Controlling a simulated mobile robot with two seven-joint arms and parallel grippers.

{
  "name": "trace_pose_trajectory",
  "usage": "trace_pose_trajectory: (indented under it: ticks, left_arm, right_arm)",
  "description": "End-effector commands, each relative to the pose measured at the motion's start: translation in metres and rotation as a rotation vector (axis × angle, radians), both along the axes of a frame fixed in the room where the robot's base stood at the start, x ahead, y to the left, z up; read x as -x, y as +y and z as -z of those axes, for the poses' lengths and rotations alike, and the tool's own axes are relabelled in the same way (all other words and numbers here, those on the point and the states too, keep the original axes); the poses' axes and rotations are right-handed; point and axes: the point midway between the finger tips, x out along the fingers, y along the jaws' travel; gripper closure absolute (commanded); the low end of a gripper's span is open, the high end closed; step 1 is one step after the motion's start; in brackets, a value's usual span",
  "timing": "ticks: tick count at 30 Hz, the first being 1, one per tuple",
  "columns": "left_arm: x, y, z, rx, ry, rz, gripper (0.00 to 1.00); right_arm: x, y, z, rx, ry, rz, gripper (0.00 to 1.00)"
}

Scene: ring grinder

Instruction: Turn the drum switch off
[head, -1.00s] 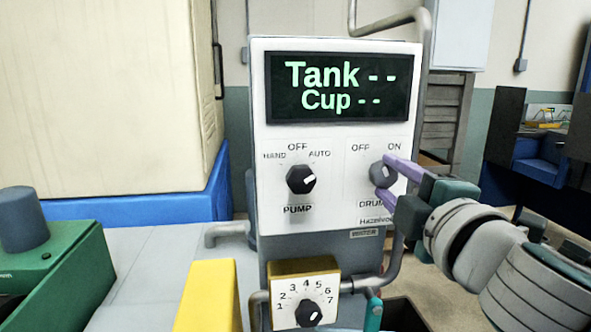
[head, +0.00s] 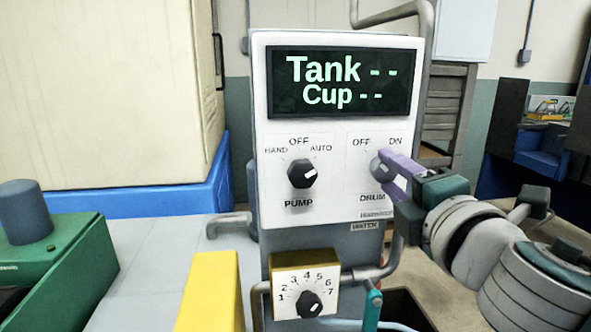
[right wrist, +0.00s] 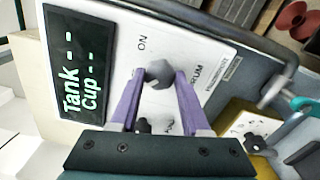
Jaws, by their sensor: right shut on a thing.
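The drum switch (head: 376,166) is a grey knob on the white control panel (head: 330,215), under the OFF and ON labels and above the word DRUM. My right gripper (head: 387,165) reaches it from the right, its purple fingers partly covering the knob. In the right wrist view the knob (right wrist: 159,75) sits between the two fingertips, and the gripper is shut on it. I cannot make out which label the knob's mark points to. My left gripper is not in view.
The black pump knob (head: 302,173) is left of the drum switch. Below is a yellow box with a numbered dial (head: 309,303). A screen (head: 342,82) reads Tank and Cup with dashes. A green machine (head: 60,262) stands at left. Pipes run beside the panel.

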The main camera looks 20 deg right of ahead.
Motion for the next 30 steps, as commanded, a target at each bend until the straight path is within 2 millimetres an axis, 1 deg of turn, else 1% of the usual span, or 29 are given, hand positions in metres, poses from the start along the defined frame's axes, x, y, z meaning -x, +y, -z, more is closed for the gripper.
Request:
trace_pose_trajectory:
  ticks: [3, 4, 9, 12, 19, 22, 26, 30]
  left_arm:
    - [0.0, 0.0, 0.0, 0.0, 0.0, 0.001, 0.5]
    - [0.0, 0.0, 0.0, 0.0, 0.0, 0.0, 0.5]
    - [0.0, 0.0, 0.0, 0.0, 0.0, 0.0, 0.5]
    - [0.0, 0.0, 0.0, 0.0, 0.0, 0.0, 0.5]
    - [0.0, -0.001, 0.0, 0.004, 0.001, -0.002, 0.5]
    - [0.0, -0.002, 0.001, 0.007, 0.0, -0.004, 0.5]
    - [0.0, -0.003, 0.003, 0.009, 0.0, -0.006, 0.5]
    - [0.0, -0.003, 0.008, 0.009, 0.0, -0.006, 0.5]
  right_arm:
    - [0.0, 0.0, 0.0, 0.002, 0.0, -0.001, 1.0]
    - [0.0, 0.0, 0.0, 0.002, 0.0, -0.001, 0.52]
    - [0.0, 0.0, 0.0, 0.001, -0.001, -0.001, 0.33]
    - [0.0, 0.0, 0.0, 0.001, -0.001, 0.0, 0.23]
    - [0.0, 0.0, 0.0, 0.0, 0.0, 0.0, 0.23]
    - [0.006, 0.002, 0.001, 0.0, 0.001, -0.001, 0.23]
    - [0.023, 0.006, 0.002, -0.001, 0.002, -0.001, 0.23]
    - [0.05, 0.012, 0.003, -0.002, 0.004, 0.0, 0.23]
